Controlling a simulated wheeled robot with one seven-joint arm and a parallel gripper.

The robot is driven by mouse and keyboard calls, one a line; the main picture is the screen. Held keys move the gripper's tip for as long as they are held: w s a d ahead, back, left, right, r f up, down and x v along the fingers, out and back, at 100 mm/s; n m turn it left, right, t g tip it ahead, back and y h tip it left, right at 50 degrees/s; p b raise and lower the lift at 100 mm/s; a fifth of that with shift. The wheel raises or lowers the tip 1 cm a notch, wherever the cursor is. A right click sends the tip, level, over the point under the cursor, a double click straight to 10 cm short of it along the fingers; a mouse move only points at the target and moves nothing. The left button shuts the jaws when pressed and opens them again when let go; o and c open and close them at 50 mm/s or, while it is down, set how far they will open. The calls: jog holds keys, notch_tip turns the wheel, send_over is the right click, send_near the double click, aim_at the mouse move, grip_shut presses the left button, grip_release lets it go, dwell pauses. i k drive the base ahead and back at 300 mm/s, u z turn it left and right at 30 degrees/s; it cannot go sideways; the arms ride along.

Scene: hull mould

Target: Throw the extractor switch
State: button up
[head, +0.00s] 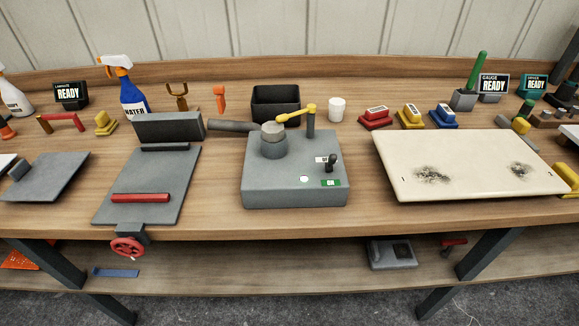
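The extractor is a grey box (265,190) standing on the wooden bench in the middle of the head view. Its switch (331,161) is a small black toggle on the right of the box's top. The toggle's knob points up and away, towards a white label (320,159) that it partly covers. A green ON label (330,182) is on the near side of the toggle. A pale round lamp (304,179) sits to its left. My gripper is not in view.
On the box stand a grey pipe (234,126) reaching left and a yellow lever (295,114) on a post. A black bin (276,101) and white cup (336,109) stand behind. A cream panel (465,160) lies right; a grey clamp board (160,185) lies left.

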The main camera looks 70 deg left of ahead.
aim_at(332, 158)
jog(key=k, duration=0.3)
jog(key=u, duration=1.9)
jog(key=i, duration=1)
jog(key=u, duration=0.05)
jog(key=k, duration=0.5)
jog(key=u, duration=1.1)
